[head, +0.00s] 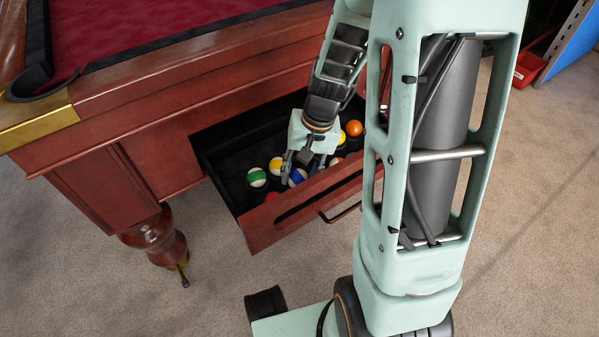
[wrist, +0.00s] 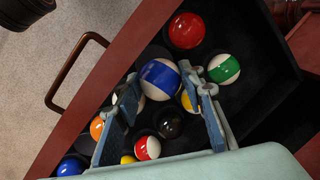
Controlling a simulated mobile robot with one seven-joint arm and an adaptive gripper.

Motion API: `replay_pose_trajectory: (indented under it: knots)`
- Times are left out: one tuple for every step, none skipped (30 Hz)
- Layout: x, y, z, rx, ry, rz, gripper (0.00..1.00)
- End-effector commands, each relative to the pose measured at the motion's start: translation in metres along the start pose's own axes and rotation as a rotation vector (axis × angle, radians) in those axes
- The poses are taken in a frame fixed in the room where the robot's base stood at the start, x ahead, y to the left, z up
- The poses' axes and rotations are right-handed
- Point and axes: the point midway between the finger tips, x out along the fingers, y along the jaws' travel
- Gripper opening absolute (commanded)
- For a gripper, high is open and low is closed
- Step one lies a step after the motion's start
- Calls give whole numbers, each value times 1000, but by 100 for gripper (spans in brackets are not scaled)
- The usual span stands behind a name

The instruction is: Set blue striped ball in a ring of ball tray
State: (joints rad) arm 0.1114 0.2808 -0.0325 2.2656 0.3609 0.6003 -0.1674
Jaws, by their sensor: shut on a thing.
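The blue striped ball (wrist: 160,74), white with a broad blue band, is between the fingertips of my gripper (wrist: 162,82) in the wrist view. My gripper is shut on it. In the head view the ball (head: 298,177) shows partly behind the fingers of my gripper (head: 300,171), inside the open drawer. I cannot tell whether it is lifted clear of the drawer floor. I cannot make out a separate ball tray or its rings.
The open black-lined drawer (head: 228,143) holds several other balls. A green striped ball (wrist: 223,68) and a red ball (wrist: 186,31) lie close to my fingers. The drawer has a wooden front (head: 262,232) with a handle. The pool table (head: 130,85) stands above it.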

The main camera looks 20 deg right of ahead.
Motion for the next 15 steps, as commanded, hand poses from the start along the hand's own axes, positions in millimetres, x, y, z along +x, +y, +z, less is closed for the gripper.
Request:
replay_pose_trajectory:
  knots:
    - [1, 0, 0, 0, 0, 0, 9]
    - [1, 0, 0, 0, 0, 0, 9]
    - [2, 0, 0, 0, 0, 0, 9]
    - [2, 0, 0, 0, 0, 0, 9]
    - [3, 1, 0, 0, 0, 0, 9]
    - [3, 1, 0, 0, 0, 0, 9]
    - [4, 1, 0, 0, 0, 0, 9]
    - [4, 1, 0, 0, 0, 0, 9]
    - [5, 1, 0, 1, 0, 0, 9]
    - [5, 1, 0, 1, 0, 0, 9]
    - [6, 1, 0, 1, 0, 0, 9]
    - [6, 1, 0, 1, 0, 0, 9]
    - [6, 1, 0, 1, 0, 0, 9]
    - [7, 2, 0, 1, 0, 0, 9]
    - [8, 2, 0, 1, 0, 0, 9]
